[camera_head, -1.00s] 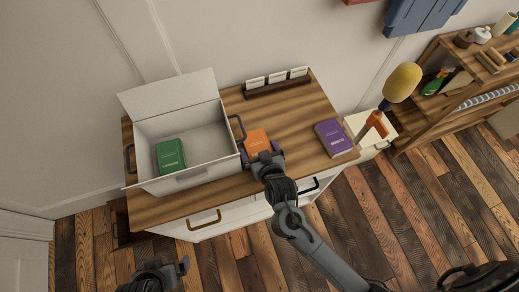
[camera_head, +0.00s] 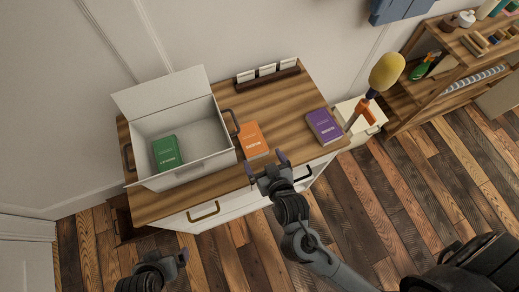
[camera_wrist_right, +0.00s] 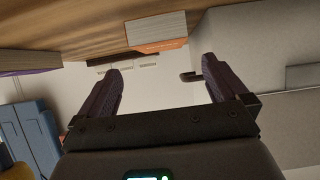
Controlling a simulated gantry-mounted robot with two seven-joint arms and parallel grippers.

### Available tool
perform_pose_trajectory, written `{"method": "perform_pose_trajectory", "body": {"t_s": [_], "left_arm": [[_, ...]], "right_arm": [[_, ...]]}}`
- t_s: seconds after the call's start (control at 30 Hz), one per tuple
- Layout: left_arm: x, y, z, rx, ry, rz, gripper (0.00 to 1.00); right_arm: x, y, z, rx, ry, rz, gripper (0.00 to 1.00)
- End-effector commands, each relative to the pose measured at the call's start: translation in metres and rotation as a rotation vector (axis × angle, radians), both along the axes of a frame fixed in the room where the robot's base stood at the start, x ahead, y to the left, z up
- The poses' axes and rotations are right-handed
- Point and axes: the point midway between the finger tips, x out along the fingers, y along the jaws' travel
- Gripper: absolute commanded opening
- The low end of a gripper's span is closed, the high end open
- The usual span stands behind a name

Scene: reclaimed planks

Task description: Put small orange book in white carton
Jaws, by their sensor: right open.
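The small orange book (camera_head: 251,140) lies flat on the wooden dresser top, just right of the white carton, and its edge shows at the top of the right wrist view (camera_wrist_right: 157,42). The white carton (camera_head: 213,169) is open with its lid flap raised, and a green book (camera_head: 166,153) is inside it. My right gripper (camera_head: 264,165) is open and empty at the dresser's front edge, a little in front of the orange book and apart from it. My left gripper (camera_head: 181,263) is at the bottom of the head view, low in front of the dresser; its jaws are unclear.
A purple book (camera_head: 323,126) lies at the right of the dresser top (camera_head: 285,115). A card holder (camera_head: 267,75) stands at the back edge. A yellow-headed item (camera_head: 386,72) rises beside the dresser, near a shelf unit (camera_head: 440,90). Bare wood lies between the orange and purple books.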

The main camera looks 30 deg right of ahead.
Motion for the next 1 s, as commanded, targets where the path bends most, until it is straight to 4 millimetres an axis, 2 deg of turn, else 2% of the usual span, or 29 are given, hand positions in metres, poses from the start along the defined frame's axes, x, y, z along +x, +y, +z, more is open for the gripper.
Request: {"method": "perform_pose_trajectory", "body": {"t_s": [0.27,0.47,0.57,0.8,1.0], "left_arm": [[0.000,-0.003,0.004,-0.011,0.001,0.007,1.00],[0.000,-0.003,0.004,-0.011,0.000,0.007,1.00],[0.000,-0.002,0.004,-0.009,0.000,0.006,1.00],[0.000,-0.001,0.004,-0.004,0.001,0.002,1.00],[0.000,0.001,0.004,0.003,0.001,-0.001,1.00]], "right_arm": [[-0.014,-0.001,0.006,0.010,0.020,0.014,1.00],[-0.029,-0.009,-0.004,0.059,0.184,0.112,1.00],[-0.047,-0.019,-0.010,0.064,0.319,0.169,1.00],[-0.102,-0.058,-0.015,-0.009,0.628,0.217,1.00],[-0.126,-0.078,-0.014,-0.062,0.750,0.208,1.00]]}}
